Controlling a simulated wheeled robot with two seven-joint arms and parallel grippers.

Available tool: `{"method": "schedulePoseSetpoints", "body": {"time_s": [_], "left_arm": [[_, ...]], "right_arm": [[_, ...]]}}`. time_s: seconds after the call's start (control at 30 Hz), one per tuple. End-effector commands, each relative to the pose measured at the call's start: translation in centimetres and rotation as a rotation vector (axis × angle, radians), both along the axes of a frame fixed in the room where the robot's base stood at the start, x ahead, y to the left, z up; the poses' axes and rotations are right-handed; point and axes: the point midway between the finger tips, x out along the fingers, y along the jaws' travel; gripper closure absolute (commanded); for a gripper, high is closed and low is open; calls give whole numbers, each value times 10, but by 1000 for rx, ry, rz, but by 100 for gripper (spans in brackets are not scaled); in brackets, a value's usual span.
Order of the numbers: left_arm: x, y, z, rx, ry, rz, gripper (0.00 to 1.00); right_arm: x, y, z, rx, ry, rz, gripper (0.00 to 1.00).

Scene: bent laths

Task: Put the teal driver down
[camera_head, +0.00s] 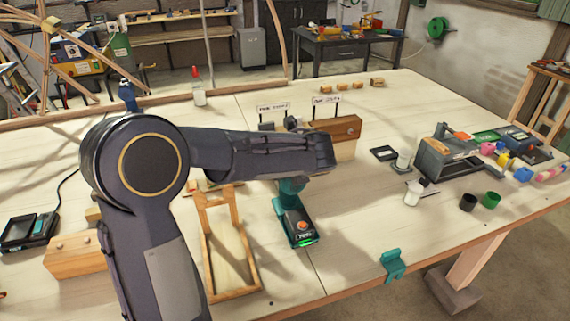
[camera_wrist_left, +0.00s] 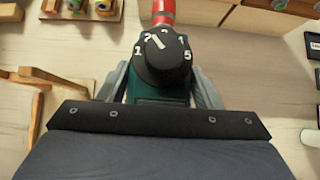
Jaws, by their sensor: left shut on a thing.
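The teal driver (camera_head: 299,226) is below the end of my left arm in the head view, near the middle of the table. Its battery foot with an orange patch shows; its upper part is mostly hidden by my wrist. In the left wrist view the driver (camera_wrist_left: 165,55) shows its black numbered collar and a red tip pointing away. My left gripper (camera_wrist_left: 160,90) is shut on the driver, a finger on each side of the teal body. I cannot tell whether the foot touches the table. My right gripper is not in view.
A wooden frame (camera_head: 252,283) lies just left of the driver. A wooden block (camera_head: 338,128) and two small signs (camera_head: 325,101) stand behind. A grey toolbox (camera_head: 446,160) and cups (camera_head: 467,202) are at right. A teal clamp (camera_head: 393,264) sits on the front edge. Table right of the driver is clear.

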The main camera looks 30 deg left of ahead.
Motion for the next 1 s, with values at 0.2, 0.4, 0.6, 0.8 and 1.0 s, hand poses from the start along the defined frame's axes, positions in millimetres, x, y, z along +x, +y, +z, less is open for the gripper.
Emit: {"method": "schedulePoseSetpoints", "body": {"time_s": [0.2, 0.4, 0.6, 0.8, 1.0], "left_arm": [[0, 1, -18, 3, -3, 1, 100], [0, 0, -18, 2, -4, 1, 100], [-1, 0, -23, 1, 2, 1, 38], [-1, 0, -23, 1, 2, 1, 19], [-1, 0, -23, 1, 2, 1, 19]], "right_arm": [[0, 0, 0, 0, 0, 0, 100], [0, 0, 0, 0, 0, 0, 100], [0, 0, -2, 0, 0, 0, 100], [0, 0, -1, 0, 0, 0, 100], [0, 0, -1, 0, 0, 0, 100]]}}
